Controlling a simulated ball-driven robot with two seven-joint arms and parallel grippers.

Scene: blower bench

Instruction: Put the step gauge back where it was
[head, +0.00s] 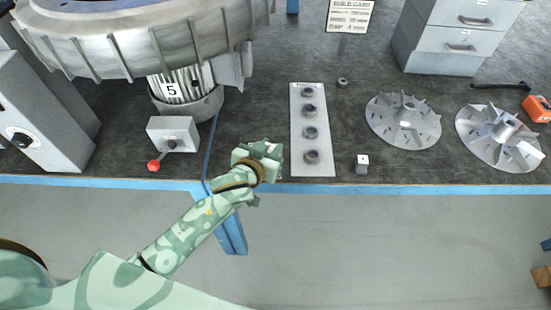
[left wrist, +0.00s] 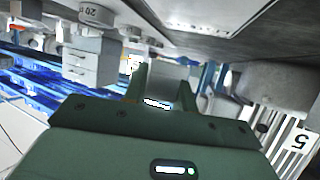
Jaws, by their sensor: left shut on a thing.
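My left gripper (head: 266,158) is over the front edge of the bench, left of the pale plate with rings. It also shows in the left wrist view (left wrist: 160,92), shut on a small grey block (left wrist: 168,74) between its fingers. I take this block for the step gauge; its steps cannot be made out. In the head view the fingers mostly hide it, and it seems held above the bench top. My right gripper is not in view.
The pale plate (head: 313,168) carries several dark rings. A small white block (head: 362,164), two finned wheels (head: 378,120) (head: 480,135) and an orange tool (head: 537,108) lie to the right. A lever box with a red knob (head: 154,165) and the big blower housing (head: 150,45) stand left.

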